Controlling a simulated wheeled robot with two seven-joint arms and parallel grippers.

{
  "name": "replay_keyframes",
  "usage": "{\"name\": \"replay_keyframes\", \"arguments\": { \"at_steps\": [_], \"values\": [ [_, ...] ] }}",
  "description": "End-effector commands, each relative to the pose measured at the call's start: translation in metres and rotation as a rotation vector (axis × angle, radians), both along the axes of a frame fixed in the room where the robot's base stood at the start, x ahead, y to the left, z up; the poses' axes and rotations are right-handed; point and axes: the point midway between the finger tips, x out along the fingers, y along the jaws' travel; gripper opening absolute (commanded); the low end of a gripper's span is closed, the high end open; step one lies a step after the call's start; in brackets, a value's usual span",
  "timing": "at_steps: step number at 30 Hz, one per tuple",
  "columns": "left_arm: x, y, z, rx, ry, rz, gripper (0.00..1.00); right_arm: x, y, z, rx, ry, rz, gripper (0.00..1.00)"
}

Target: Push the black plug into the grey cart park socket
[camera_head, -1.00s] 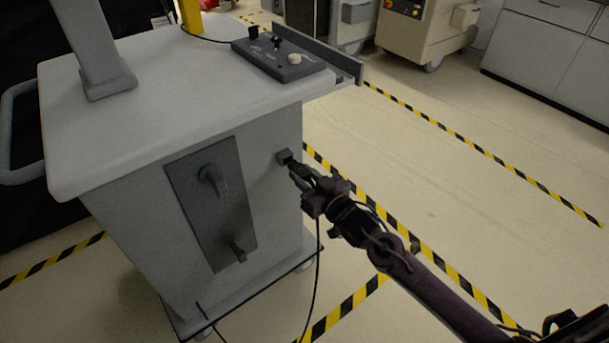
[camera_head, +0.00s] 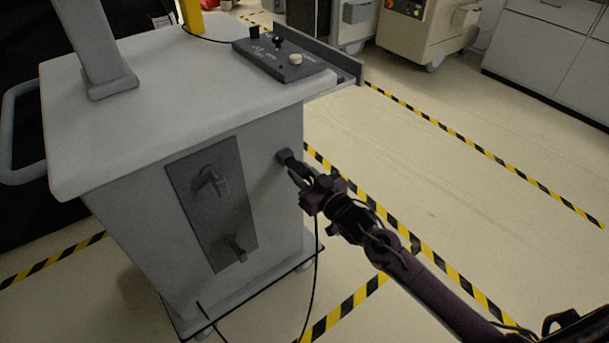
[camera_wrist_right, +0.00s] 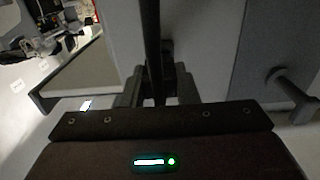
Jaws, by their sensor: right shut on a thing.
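The grey park socket (camera_head: 283,155) is a small block on the side of the cart (camera_head: 120,150), below its top's right corner. My right gripper (camera_head: 297,172) is in front of the socket, shut on the black plug (camera_head: 291,163). The plug's front end meets the socket's face; how deep it sits I cannot tell. In the right wrist view the fingers (camera_wrist_right: 158,92) point at the cart's side, and a dark bar, perhaps the cable, hides most of the plug and socket. My left gripper is not in view.
A dark panel with two handles (camera_head: 212,205) is left of the socket. A black cable (camera_head: 317,270) hangs below my right gripper. A control box (camera_head: 280,60) lies on the cart's top. The floor to the right, with striped tape (camera_head: 480,150), is clear.

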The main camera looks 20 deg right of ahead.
Motion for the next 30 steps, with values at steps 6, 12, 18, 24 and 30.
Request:
{"name": "replay_keyframes", "arguments": {
  "at_steps": [6, 12, 18, 24, 30],
  "values": [
    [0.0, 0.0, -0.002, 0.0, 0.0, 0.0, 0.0, 0.006, 0.002, 0.0, 0.001, -0.001, 0.0, 0.0],
    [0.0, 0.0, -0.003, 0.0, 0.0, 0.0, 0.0, 0.01, 0.004, 0.0, 0.001, -0.001, 0.0, 0.0],
    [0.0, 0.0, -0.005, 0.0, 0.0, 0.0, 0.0, 0.015, 0.005, 0.0, 0.0, -0.001, -0.001, 0.0],
    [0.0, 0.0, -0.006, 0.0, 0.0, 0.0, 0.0, 0.02, 0.007, 0.0, 0.0, -0.001, -0.001, 0.0],
    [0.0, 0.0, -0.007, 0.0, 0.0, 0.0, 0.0, 0.022, 0.008, 0.001, 0.0, -0.001, 0.0, 0.35]
  ]
}}
